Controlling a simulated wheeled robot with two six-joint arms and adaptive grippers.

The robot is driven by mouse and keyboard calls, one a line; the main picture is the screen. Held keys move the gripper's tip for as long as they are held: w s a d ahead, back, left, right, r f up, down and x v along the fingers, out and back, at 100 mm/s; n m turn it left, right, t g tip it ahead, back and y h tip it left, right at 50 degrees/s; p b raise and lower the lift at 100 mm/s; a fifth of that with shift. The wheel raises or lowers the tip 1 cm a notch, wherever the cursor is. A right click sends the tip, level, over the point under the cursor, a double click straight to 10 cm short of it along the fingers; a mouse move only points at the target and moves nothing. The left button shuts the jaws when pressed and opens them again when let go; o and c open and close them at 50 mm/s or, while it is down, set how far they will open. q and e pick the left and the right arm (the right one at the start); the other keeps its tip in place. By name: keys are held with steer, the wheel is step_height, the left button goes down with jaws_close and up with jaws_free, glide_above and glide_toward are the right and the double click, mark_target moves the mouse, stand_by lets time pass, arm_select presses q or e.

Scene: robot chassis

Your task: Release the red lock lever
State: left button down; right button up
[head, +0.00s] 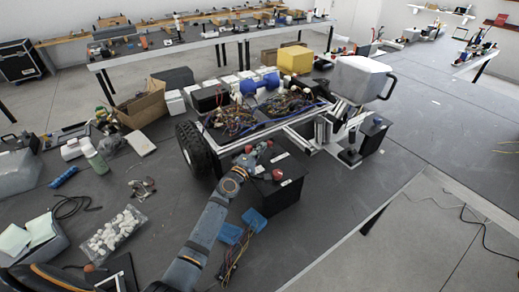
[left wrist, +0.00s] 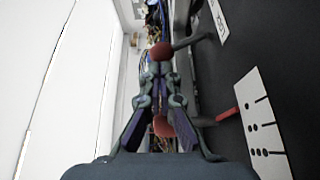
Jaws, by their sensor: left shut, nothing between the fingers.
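My left gripper (head: 256,160) reaches over the black box (head: 283,196) at the front of the chassis. In the left wrist view the fingers of my left gripper (left wrist: 161,62) are shut with nothing between the tips. A red ball knob (left wrist: 161,50) on a dark rod shows at the fingertips; I cannot tell whether they touch. A second red ball knob (left wrist: 163,126) shows between the finger bases, beyond them. A short red lever part (left wrist: 226,115) lies beside a white slotted plate (left wrist: 262,125). In the head view a red knob (head: 277,174) sits on the black box. My right gripper is not in view.
The chassis holds tangled wiring (head: 290,103) and a blue cylinder (head: 258,82). A black wheel (head: 194,150) stands left of my left gripper. Blue connectors (head: 231,233) lie in front of the box. A bag of white pieces (head: 113,232) lies at the left.

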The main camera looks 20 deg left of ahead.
mark_target(270, 142)
arm_select(q)
steer(key=shift+w+d+r+p, duration=0.25)
steer(key=shift+r+p, duration=0.3)
steer(key=shift+p, duration=0.45)
steer(key=shift+w+d+r+p, duration=0.2)
steer(key=shift+w+r+p, duration=0.1)
steer(key=shift+p, duration=0.25)
steer(key=shift+w+d+r, duration=0.25)
steer(key=shift+w+d, duration=0.2)
steer(key=shift+w, duration=0.1)
steer(key=shift+w+d+r, duration=0.25)
steer(key=shift+w+d, duration=0.15)
steer(key=shift+w, duration=0.1)
steer(key=shift+r, duration=0.1)
